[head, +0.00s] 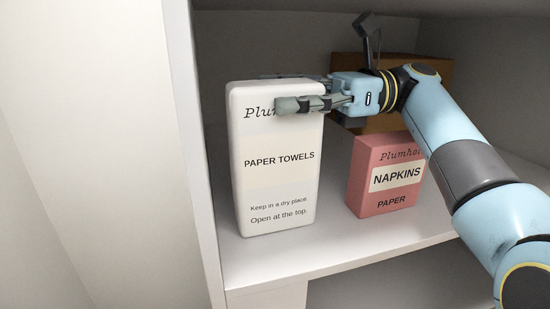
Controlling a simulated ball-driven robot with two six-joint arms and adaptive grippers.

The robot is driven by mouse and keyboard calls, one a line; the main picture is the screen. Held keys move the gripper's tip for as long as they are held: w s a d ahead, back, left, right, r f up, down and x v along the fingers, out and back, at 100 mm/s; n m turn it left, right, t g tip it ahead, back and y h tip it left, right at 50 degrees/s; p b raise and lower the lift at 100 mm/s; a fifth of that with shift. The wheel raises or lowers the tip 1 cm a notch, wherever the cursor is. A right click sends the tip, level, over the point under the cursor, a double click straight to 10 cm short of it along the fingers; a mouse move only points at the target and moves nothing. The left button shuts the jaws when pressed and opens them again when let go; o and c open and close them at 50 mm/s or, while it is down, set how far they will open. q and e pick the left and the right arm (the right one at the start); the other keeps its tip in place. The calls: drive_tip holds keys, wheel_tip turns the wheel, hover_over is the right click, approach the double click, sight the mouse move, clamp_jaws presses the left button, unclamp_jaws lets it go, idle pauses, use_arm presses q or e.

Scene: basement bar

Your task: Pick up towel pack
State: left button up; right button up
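The towel pack (278,185), a tall white block labelled "PAPER TOWELS", stands upright on the white shelf near its left side. My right gripper (290,91) reaches in from the right at the top of the pack. One finger lies across the upper front face and covers part of the brand name. The other finger shows just above the pack's top edge and is partly hidden behind it. The fingers are on either side of the pack; I cannot tell whether they press on it. My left gripper is not in view.
A pink napkin box (385,176) stands on the shelf (330,250) to the right of the pack, below my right arm. A brown box (400,118) is behind my gripper. A white upright panel (196,150) borders the shelf at left, close to the pack.

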drive_tip(key=c, duration=0.4)
clamp_jaws()
drive_tip(key=shift+r, duration=0.2)
